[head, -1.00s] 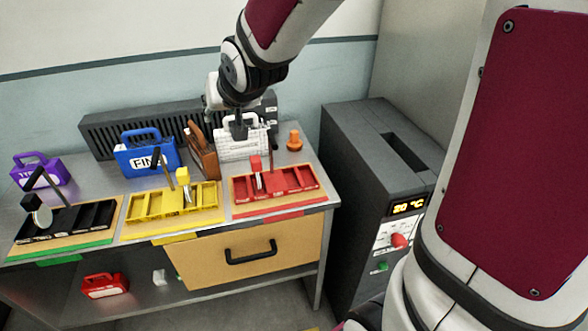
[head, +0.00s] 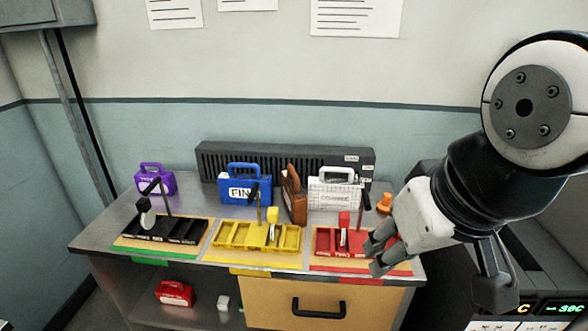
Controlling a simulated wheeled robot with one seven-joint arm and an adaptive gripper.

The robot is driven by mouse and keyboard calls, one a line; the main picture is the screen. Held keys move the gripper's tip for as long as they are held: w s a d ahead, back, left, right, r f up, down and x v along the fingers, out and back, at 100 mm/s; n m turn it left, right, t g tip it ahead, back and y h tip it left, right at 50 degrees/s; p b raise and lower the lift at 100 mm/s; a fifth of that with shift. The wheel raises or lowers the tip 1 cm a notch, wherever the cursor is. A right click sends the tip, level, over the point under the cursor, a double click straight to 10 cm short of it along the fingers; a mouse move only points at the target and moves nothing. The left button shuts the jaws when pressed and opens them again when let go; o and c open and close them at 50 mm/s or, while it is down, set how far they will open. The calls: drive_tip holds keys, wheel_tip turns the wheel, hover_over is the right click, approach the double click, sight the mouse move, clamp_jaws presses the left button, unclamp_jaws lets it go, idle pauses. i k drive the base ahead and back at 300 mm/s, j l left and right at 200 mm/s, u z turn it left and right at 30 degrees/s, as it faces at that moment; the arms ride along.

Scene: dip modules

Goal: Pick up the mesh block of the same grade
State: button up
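A blue block with a handle (head: 244,186) bears a label starting "FIN". A white grid-patterned block with a handle (head: 335,192) stands to its right, with a label too small to read surely. A brown block (head: 293,196) stands edge-on between them. A purple block (head: 155,181) stands at the left end. A red block (head: 175,294) sits on the lower shelf. My gripper (head: 372,254) is in front of the right part of the red tray, apart from the blocks. Its two dark fingertips look spread, with nothing seen between them.
On the bench front stand a black tray (head: 180,229), a yellow tray (head: 237,235) and a red tray (head: 328,242), with upright parts. A dark ribbed unit (head: 220,160) backs the bench. An orange knob-shaped piece (head: 385,202) stands right. A drawer (head: 270,298) lies below.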

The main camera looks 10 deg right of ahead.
sight(338, 194)
drive_tip(key=i+j+z, duration=0.15)
drive_tip(key=j, duration=0.2)
drive_tip(key=i+j+z, duration=0.3)
drive_tip(key=j, duration=0.45)
drive_tip(key=i+j+z, duration=0.15)
drive_tip(key=j, duration=0.25)
drive_tip(key=i, duration=0.1)
